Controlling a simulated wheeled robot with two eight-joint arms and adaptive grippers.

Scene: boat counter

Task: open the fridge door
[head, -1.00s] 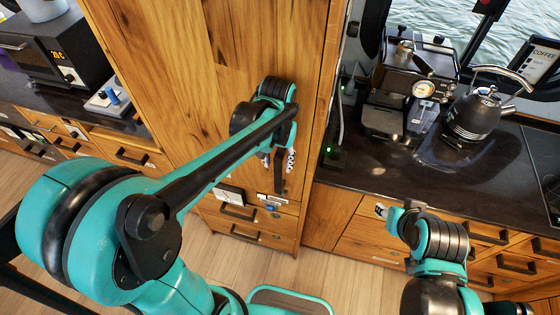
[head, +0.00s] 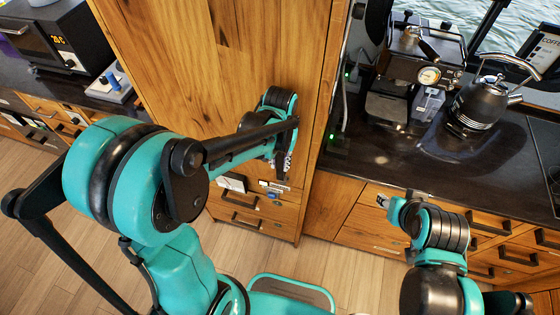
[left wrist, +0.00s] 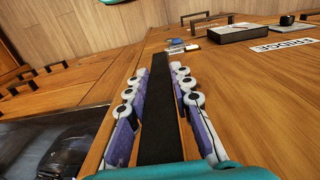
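The fridge is the tall wooden cabinet (head: 215,70) in the middle of the head view. Its FRIDGE label (left wrist: 286,45) shows in the left wrist view. The long dark door handle (left wrist: 160,110) runs between the fingers of my left gripper (left wrist: 159,88). The fingers are apart, one on each side of the handle, with narrow gaps visible. In the head view my left gripper (head: 281,165) is at the lower right of the door, and the arm hides part of it. The door looks shut. My right gripper (head: 385,202) is low before the right counter; its fingers are too small to read.
A dark counter (head: 375,160) stands right of the fridge with an espresso machine (head: 412,65) and a kettle (head: 478,105). Drawers (head: 250,205) lie below the fridge door. A microwave (head: 50,45) stands on the left counter. Wooden floor (head: 345,262) is free in front.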

